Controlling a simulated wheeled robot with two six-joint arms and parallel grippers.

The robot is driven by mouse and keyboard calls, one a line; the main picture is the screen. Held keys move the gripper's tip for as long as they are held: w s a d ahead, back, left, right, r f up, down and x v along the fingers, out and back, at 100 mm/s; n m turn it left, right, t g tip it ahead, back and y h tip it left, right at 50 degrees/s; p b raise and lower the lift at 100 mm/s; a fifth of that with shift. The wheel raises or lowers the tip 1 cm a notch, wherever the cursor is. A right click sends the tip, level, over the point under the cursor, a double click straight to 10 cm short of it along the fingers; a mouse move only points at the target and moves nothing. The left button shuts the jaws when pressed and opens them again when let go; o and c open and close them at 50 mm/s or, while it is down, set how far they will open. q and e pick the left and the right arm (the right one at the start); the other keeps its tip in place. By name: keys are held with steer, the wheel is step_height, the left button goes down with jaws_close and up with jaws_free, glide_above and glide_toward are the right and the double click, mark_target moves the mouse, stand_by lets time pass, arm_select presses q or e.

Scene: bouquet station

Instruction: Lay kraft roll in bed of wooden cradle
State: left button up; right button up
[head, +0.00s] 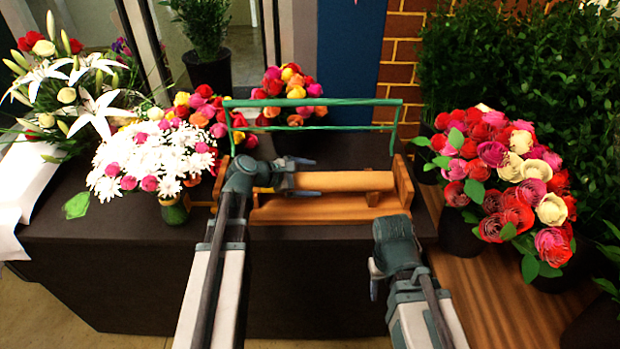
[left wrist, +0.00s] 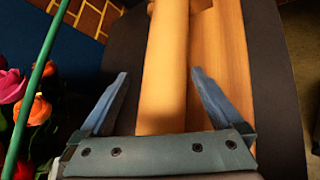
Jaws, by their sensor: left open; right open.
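The tan kraft roll (head: 350,181) lies lengthwise along the wooden cradle (head: 325,213), between its end boards. Whether it rests fully on the bed cannot be told. My left gripper (head: 306,178) is open at the roll's left part. In the left wrist view the roll (left wrist: 164,70) runs between the spread fingers (left wrist: 160,74), with a gap visible on each side. The cradle's wood (left wrist: 228,60) shows to the right of it. My right gripper (head: 374,282) is open and empty, in front of the table and apart from the cradle; its fingers are partly hidden.
A green rail frame (head: 310,103) stands behind the cradle on the dark table (head: 120,225). A white daisy bouquet (head: 150,158) stands close to the left. Potted roses (head: 500,180) stand at the right on a wooden surface (head: 500,300). More flowers (head: 295,90) are behind.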

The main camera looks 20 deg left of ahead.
arm_select(q)
steer(key=p+v, duration=0.7)
steer(key=v, duration=0.7)
steer(key=shift+w, duration=0.15)
steer(key=s+d+f+m+g+y, duration=0.4)
steer(key=s+d+m, duration=0.3)
steer(key=d+m, duration=0.3)
steer(key=s+d+f+m+g+y, duration=0.5)
steer(key=s+d+f+m, duration=0.1)
steer(key=d+m, duration=0.5)
steer(key=s+m, duration=0.1)
steer(key=m, duration=0.1)
steer(key=shift+f+m, duration=0.4)
steer(key=shift+s, duration=0.1)
